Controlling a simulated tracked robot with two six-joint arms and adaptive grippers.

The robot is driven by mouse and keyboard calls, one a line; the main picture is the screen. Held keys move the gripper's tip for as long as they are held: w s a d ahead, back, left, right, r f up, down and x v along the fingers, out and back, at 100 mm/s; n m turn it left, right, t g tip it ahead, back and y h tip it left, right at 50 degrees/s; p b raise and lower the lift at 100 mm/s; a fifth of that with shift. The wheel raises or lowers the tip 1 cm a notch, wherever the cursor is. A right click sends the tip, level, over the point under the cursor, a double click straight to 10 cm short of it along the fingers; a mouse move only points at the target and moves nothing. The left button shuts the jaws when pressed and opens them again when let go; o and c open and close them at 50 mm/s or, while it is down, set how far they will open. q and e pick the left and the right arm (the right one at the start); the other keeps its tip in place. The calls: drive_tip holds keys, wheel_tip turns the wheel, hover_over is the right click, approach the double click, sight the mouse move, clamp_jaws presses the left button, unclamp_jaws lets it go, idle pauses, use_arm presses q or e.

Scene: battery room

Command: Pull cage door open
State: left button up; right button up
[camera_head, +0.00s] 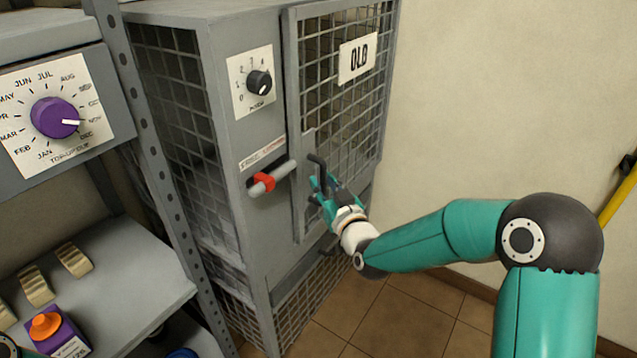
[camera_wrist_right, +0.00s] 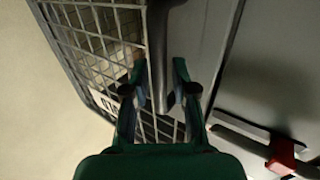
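The cage door (camera_head: 308,100) is a grey frame with wire mesh and a plate marked "OLD" on the grey cage cabinet. It looks closed or nearly so; I cannot tell if it is slightly ajar. A dark bar handle (camera_head: 318,165) stands on its left side. My right gripper (camera_head: 322,187) is at this handle. In the right wrist view the handle (camera_wrist_right: 159,65) runs between the two open fingers (camera_wrist_right: 158,85), with gaps visible on both sides. A grey latch bar with a red grip (camera_head: 262,182) sits left of the door. My left gripper is not visible.
A black knob (camera_head: 259,82) is on the cabinet front above the latch. A shelf unit (camera_head: 100,290) with a purple dial (camera_head: 55,118) stands at the left. A wall (camera_head: 500,90) is right of the cage. Tiled floor (camera_head: 400,320) in front looks clear.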

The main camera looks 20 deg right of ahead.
drive_tip(key=shift+w, duration=0.4)
drive_tip(key=shift+c, duration=0.4)
clamp_jaws()
